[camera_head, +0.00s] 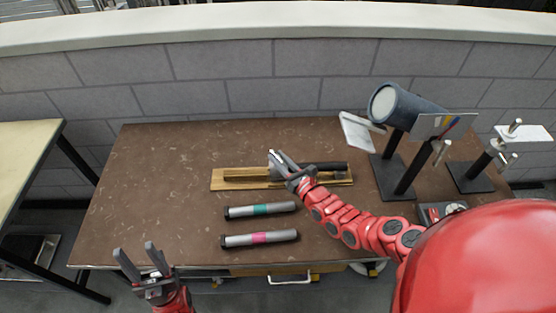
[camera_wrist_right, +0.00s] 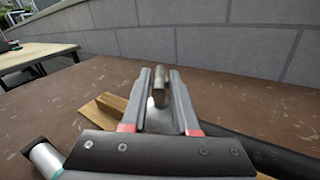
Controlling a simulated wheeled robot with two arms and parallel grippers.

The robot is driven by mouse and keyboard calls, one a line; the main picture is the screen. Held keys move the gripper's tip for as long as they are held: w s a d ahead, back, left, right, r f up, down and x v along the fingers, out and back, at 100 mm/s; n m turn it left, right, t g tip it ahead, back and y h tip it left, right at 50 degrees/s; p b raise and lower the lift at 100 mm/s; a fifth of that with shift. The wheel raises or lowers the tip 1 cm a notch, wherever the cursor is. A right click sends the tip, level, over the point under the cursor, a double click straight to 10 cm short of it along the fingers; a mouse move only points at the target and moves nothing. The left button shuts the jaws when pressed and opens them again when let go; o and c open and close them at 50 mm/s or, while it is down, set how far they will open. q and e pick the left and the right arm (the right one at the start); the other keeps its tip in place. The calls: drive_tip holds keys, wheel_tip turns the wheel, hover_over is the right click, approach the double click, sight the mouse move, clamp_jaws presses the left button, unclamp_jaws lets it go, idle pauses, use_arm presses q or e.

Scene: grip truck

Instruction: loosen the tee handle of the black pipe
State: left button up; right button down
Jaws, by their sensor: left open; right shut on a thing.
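The black pipe (camera_head: 325,166) lies along a long wooden board (camera_head: 217,185) near the middle of the brown table. It also shows in the right wrist view (camera_wrist_right: 270,155). The handle's lower part is hidden by the fingers. My left gripper (camera_head: 141,262) is open and empty, in front of the table's front left edge.
Two grey tubes lie nearer me, one with a green band (camera_head: 261,210) and one with a pink band (camera_head: 260,239). Black stands at the right carry a dark cylinder (camera_head: 402,108) and a panel (camera_head: 444,126). The table's left part is clear. A grey block wall (camera_head: 250,95) stands behind.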

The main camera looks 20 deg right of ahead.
drive_tip(key=shift+d+f+n+g+y+b, duration=0.1)
drive_tip(key=shift+f+n+g+y+b, duration=0.15)
drive_tip(key=shift+n+y, duration=0.25)
drive_tip(key=shift+f+n+g+y+b, duration=0.15)
drive_tip(key=shift+n+g+y, duration=0.25)
drive_tip(key=shift+y, duration=0.2)
drive_tip(key=n+g+y+b, duration=0.1)
drive_tip(key=y+b, duration=0.1)
drive_tip(key=b, duration=0.1)
drive_tip(key=n+g+y+b, duration=0.2)
drive_tip(key=b, duration=0.1)
drive_tip(key=n+g+y+b, duration=0.1)
drive_tip(key=y+b, duration=0.1)
drive_tip(key=b, duration=0.1)
drive_tip(key=shift+w+d+r+n+g, duration=0.15)
drive_tip(key=shift+w+n+g, duration=0.1)
drive_tip(key=shift+w+n, duration=0.15)
drive_tip(key=shift+n+g+y+b, duration=0.4)
drive_tip(key=shift+g+y, duration=0.1)
drive_tip(key=n+g+y+b, duration=0.1)
drive_tip(key=n+g+b, duration=0.1)
drive_tip(key=g+b, duration=0.1)
drive_tip(key=shift+w+y+b, duration=0.1)
drive_tip(key=shift+y+b, duration=0.2)
drive_tip(key=shift+b, duration=0.2)
drive_tip(key=shift+r+n+g+y+b, duration=0.2)
drive_tip(key=shift+n+g+y+b, duration=0.1)
drive_tip(key=shift+n+g+b, duration=0.3)
